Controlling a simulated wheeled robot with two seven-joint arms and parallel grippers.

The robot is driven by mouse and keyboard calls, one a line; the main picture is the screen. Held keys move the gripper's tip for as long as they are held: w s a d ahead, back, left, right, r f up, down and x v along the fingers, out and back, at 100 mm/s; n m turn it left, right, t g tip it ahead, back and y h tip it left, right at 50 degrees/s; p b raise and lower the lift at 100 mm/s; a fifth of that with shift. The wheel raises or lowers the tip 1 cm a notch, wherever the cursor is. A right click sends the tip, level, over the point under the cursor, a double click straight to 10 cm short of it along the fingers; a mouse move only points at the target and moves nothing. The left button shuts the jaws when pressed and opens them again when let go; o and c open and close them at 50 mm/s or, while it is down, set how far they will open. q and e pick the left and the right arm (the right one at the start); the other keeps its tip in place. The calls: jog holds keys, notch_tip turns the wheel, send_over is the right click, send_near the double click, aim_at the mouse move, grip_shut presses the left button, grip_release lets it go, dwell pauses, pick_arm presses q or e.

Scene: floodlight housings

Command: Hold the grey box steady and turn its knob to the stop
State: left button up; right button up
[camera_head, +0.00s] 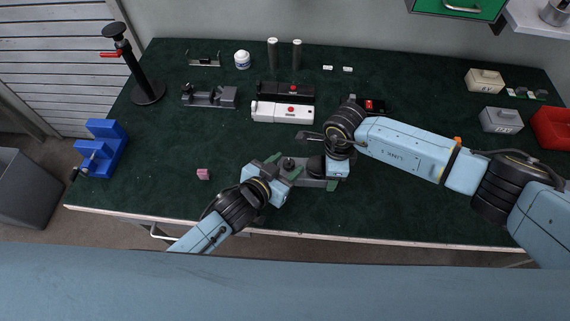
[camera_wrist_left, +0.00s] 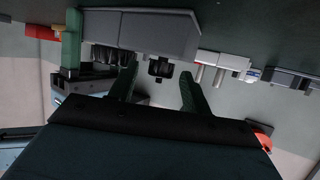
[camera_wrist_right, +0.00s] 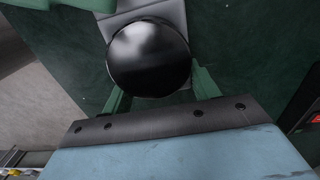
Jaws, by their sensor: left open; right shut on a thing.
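The grey box (camera_head: 312,182) lies near the front edge of the green-topped bench, with a black dome (camera_wrist_right: 148,57) on it. Its small black knob (camera_head: 289,163) is near its left end. My left gripper (camera_head: 285,166) is open, with green fingers on either side of the knob; the left wrist view shows the knob (camera_wrist_left: 160,68) between them, with gaps at both sides. The wrist partly hides that end.
A white housing (camera_head: 283,113) and a black housing (camera_head: 285,90) lie behind the box. A blue fixture (camera_head: 103,148) and a black stand (camera_head: 148,90) are at the far left.

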pick_arm(q)
jog(key=c, duration=1)
jog(key=shift+w+a+m+g+h, duration=0.1)
jog(key=shift+a+m+g+h, duration=0.05)
jog(key=shift+m+g+h, duration=0.65)
jog(key=o, duration=1)
jog(key=v, duration=1.2)
jog(key=shift+f, duration=0.1)
